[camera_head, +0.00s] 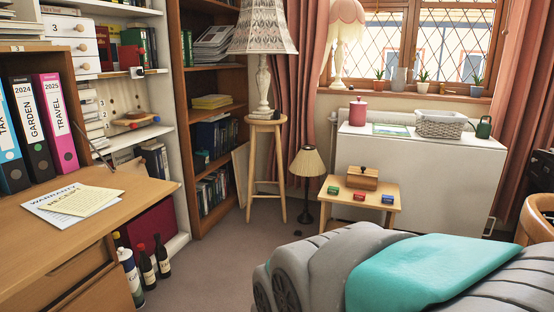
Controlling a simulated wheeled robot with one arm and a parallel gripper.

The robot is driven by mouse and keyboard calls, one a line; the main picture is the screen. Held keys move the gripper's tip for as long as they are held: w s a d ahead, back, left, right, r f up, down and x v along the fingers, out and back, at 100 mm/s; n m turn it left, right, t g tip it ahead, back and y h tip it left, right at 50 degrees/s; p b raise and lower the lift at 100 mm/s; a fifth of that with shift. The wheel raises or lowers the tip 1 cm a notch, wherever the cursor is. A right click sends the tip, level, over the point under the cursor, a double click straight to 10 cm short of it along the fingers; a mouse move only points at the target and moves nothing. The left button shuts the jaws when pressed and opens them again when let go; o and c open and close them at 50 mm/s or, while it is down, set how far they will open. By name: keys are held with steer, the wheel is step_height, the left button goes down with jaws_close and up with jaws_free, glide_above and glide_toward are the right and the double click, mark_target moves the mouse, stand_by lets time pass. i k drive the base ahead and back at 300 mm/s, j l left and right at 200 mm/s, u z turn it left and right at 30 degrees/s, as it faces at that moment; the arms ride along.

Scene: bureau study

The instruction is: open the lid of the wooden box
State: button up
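A small wooden box (363,177) stands on a low light-wood table (344,205) in the middle right of the head view. It is brown with a darker top part and a small raised piece above it. Its lid looks shut at this distance, though the seam is too small to make out. My gripper is not in view.
A black-based lamp (307,165) stands left of the table, near a tall stool (265,150). A desk (95,195) is at left.

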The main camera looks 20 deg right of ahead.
mark_target(363, 168)
steer(key=i+l, duration=0.3)
steer(key=i, duration=0.15)
steer(key=i+l, duration=0.3)
steer(key=i, duration=0.15)
steer(key=i+l+u, duration=0.1)
steer(key=i+l, duration=0.15)
steer(key=i, duration=0.2)
steer(key=i+l, duration=0.1)
steer(key=l, duration=0.45)
steer(key=i+l, duration=0.1)
steer(key=l, duration=0.45)
steer(key=i+l, duration=0.1)
steer(key=l, duration=0.45)
steer(key=i+l, duration=0.1)
steer(key=l, duration=0.45)
